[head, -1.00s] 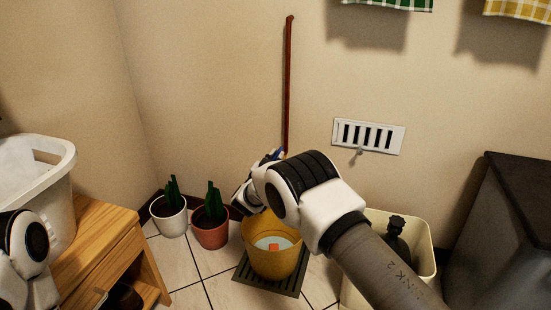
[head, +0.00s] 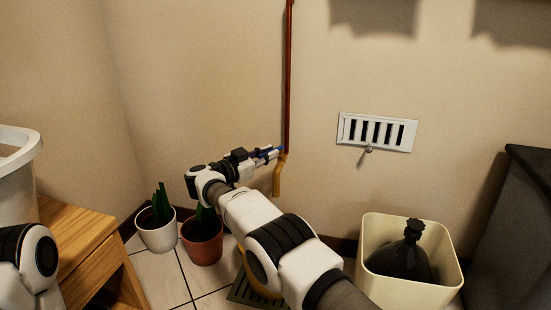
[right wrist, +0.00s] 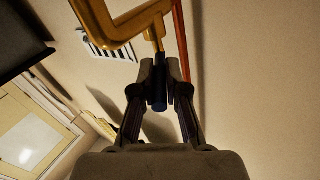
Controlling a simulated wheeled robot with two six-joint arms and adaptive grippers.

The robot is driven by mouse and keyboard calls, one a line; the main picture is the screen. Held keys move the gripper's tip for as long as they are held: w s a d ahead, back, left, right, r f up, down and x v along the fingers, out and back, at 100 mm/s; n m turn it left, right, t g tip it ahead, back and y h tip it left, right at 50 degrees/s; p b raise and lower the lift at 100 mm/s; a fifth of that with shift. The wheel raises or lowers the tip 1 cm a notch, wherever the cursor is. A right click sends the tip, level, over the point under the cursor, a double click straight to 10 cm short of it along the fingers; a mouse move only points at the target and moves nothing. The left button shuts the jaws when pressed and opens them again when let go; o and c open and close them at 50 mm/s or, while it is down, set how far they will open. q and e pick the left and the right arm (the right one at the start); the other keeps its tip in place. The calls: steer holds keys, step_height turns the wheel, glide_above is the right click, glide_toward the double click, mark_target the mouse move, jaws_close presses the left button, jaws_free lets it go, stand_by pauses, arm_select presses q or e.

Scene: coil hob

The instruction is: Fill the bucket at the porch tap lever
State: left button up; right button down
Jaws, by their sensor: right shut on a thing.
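The brass tap (head: 278,178) is on the wall at the foot of a red pipe (head: 288,80). My right gripper (head: 268,154) is at the tap's blue lever. In the right wrist view its fingers (right wrist: 160,88) are shut on the blue lever (right wrist: 158,104), with the brass tap body (right wrist: 115,28) just beyond. The yellow bucket (head: 250,277) stands below on a dark floor grate (head: 240,294). My right arm hides most of it, so its water level cannot be seen. Part of my left arm shows at the left edge, but its gripper is out of view.
Two potted plants, one white (head: 158,232) and one terracotta (head: 202,244), stand left of the bucket. A cream bin (head: 410,285) holding a dark bag stands to the right. A wooden cabinet (head: 85,245) is at left. A vent (head: 377,132) is on the wall.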

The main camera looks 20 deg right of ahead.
stand_by(0.3)
steer(key=c, duration=1.2)
jaws_free()
step_height(320, 180, up, 10)
